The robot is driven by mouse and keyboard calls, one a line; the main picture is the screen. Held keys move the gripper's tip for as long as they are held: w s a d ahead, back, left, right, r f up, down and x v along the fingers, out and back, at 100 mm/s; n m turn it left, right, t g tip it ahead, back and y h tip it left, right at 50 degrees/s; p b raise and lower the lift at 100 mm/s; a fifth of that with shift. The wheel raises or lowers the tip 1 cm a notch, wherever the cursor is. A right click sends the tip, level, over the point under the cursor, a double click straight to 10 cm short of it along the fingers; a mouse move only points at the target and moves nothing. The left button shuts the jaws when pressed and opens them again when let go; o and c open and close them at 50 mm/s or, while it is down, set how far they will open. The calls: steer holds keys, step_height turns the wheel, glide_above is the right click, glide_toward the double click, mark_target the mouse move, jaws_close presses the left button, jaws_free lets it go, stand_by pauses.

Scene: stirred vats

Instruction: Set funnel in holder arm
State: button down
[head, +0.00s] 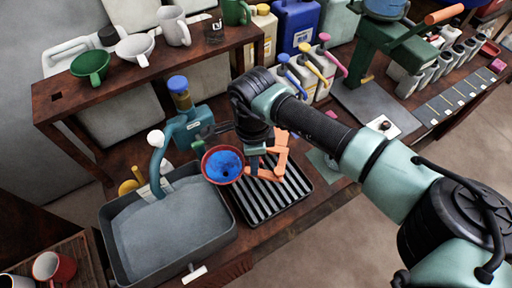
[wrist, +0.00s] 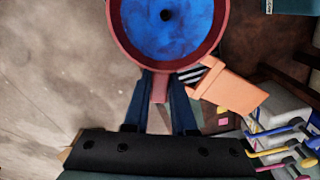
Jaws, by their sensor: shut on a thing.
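The funnel (head: 222,166) has a red rim and a blue inside with a dark hole in the middle. It hangs over the gap between the grey basin and the ribbed tray, mouth facing up. In the wrist view the funnel (wrist: 168,17) fills the top, and its short red handle lies between the blue fingers. My gripper (head: 250,150) is shut on that handle; it also shows in the wrist view (wrist: 161,86). An orange piece (head: 277,158) sits close beside my gripper; I cannot tell what it is. I cannot make out the holder arm for certain.
A grey basin (head: 116,246) with a teal bent tap (head: 158,165) stands at left. A black ribbed tray (head: 290,203) lies under my gripper. A teal unit (head: 187,128) stands behind the funnel. A wooden shelf (head: 150,78) holds a green funnel (head: 91,65) and cups.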

step_height(320, 180, down, 10)
steer(key=w+m+b, duration=0.2)
steer(key=m+b, duration=0.4)
steer(key=m, duration=1.9)
steer(key=shift+f, duration=0.2)
steer(key=shift+d+p, duration=0.2)
steer(key=shift+p, duration=0.1)
stand_by(0.5)
steer(key=c, duration=0.7)
jaws_free()
